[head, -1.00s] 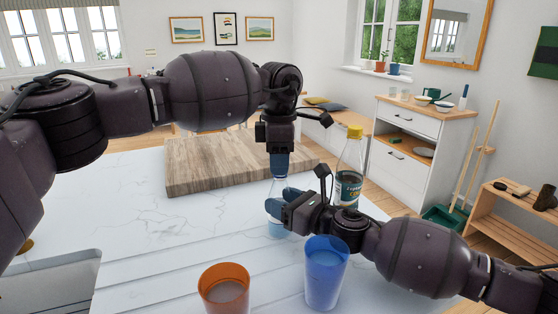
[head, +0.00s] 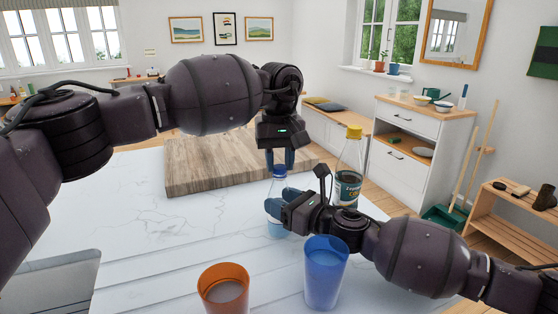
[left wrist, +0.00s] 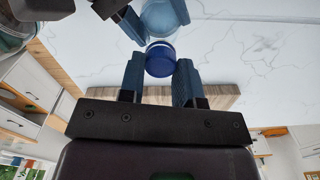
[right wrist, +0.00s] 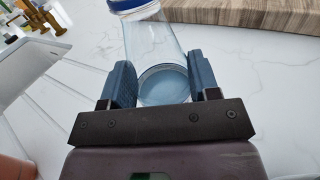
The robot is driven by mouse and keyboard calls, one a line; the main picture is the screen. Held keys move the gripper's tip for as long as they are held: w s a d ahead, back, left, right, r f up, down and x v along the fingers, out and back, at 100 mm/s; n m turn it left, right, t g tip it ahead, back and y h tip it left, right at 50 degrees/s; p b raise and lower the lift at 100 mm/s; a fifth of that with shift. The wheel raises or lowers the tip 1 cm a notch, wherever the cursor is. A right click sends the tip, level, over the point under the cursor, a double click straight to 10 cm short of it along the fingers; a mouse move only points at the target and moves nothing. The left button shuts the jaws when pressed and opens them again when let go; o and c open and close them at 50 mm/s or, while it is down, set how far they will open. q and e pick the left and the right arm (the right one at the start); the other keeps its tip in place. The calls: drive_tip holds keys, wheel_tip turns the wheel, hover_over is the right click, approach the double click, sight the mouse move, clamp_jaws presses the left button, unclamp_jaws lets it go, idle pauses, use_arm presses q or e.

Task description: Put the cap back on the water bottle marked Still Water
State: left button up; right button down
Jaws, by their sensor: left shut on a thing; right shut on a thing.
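The clear water bottle (head: 277,186) stands upright on the counter and also shows in the right wrist view (right wrist: 152,45). No Still Water marking is readable. My right gripper (head: 272,209) is shut around its body from the side; the fingers (right wrist: 163,86) flank it. The blue cap (left wrist: 160,58) is on top of the bottle's neck, and shows at the top of the right wrist view (right wrist: 130,4). How tightly it sits cannot be told. My left gripper (head: 279,168) points down from above, its fingertips shut on the cap.
A yellow-capped bottle with a dark label (head: 349,175) stands just right of the water bottle. A blue cup (head: 325,275) and an orange cup (head: 223,290) stand in front. A wooden board (head: 215,170) lies behind.

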use_arm(q)
drive_tip(key=m, duration=0.4)
drive_tip(key=shift+d, duration=0.1)
drive_tip(key=m, duration=0.4)
drive_tip(key=shift+m, duration=0.4)
drive_tip(key=o, duration=0.9)
drive_tip(key=shift+r, duration=2.25)
drive_tip(key=shift+c, duration=0.3)
